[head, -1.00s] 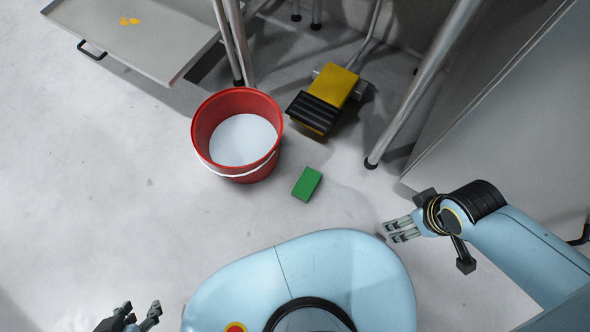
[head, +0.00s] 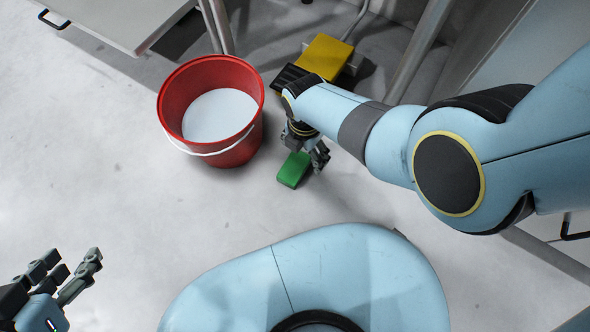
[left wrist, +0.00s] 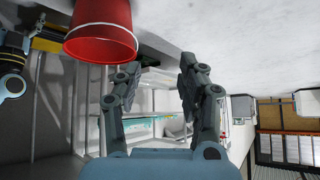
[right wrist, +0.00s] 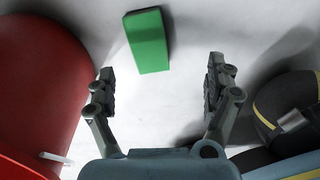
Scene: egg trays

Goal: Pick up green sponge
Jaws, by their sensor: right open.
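The green sponge (head: 294,170) lies on the floor just right of the red bucket in the head view. It also shows in the right wrist view (right wrist: 149,41), ahead of the fingertips and left of their middle. My right gripper (head: 307,158) points down at the sponge, its fingers close to it. In the right wrist view its two fingers (right wrist: 160,85) are spread with nothing between them. My left gripper (head: 76,279) is at the lower left, with open, empty fingers that also show in the left wrist view (left wrist: 158,85).
The red bucket (head: 247,147) with a white inside bottom stands close beside the sponge and my right gripper. A yellow and black pedal (head: 327,57) and metal legs are behind. A grey tray (head: 120,18) is at the upper left. The floor at left is clear.

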